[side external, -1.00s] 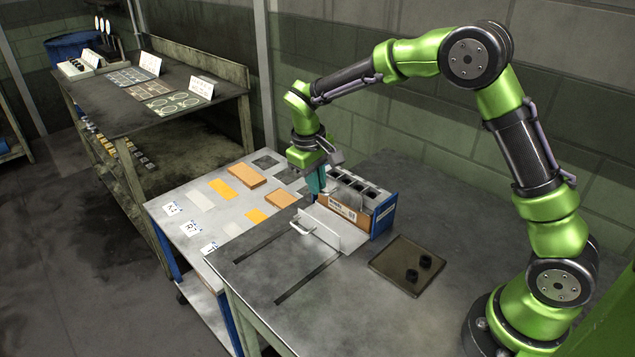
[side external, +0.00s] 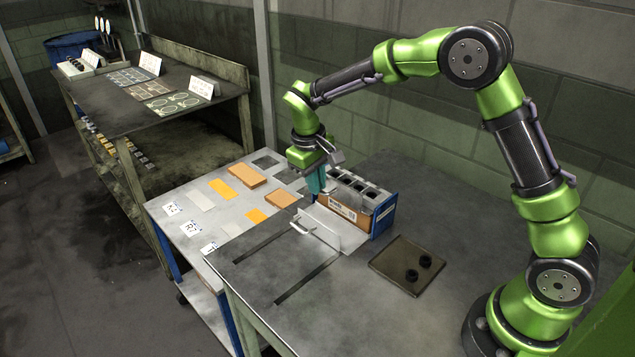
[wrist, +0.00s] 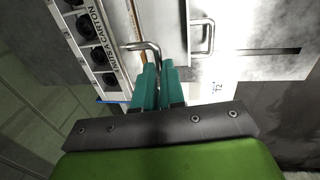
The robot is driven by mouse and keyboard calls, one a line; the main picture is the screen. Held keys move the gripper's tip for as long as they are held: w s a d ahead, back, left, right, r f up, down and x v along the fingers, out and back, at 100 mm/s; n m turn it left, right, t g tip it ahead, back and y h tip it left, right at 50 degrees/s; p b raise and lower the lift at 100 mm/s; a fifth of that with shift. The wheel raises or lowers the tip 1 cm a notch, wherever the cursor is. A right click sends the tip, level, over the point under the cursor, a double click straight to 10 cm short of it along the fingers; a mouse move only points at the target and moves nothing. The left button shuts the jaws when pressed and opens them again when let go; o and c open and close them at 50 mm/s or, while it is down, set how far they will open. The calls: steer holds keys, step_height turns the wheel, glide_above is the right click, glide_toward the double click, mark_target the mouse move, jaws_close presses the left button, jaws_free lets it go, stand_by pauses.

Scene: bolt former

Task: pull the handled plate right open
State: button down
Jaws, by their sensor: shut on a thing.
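A bent metal handle (wrist: 145,46) runs between the teal fingertips of my gripper (wrist: 157,70) in the wrist view, beside the carton. My gripper is shut on this handle. In the side view my gripper (side external: 316,188) is low at the carton's back left end, and the held handle is hidden there. A pale upright plate (side external: 327,222) stands at the carton's front left, with a second handle (side external: 302,227) on its left face. This second handle also shows in the wrist view (wrist: 208,37), free of my fingers. Which plate carries the held handle is hard to tell.
A shallow tray (side external: 397,274) with two black pieces lies to the right. Two slots (side external: 305,280) cross the bare bench top to the left.

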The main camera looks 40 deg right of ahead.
steer(key=shift+a, duration=2.55)
steer(key=c, duration=1.2)
jaws_free()
steer(key=shift+d, duration=0.1)
steer(key=a+r, duration=0.1)
steer(key=r, duration=0.4)
steer(key=a+r, duration=0.1)
steer(key=r, duration=0.5)
steer(key=a+r, duration=0.1)
steer(key=r, duration=0.4)
steer(key=shift+r, duration=0.35)
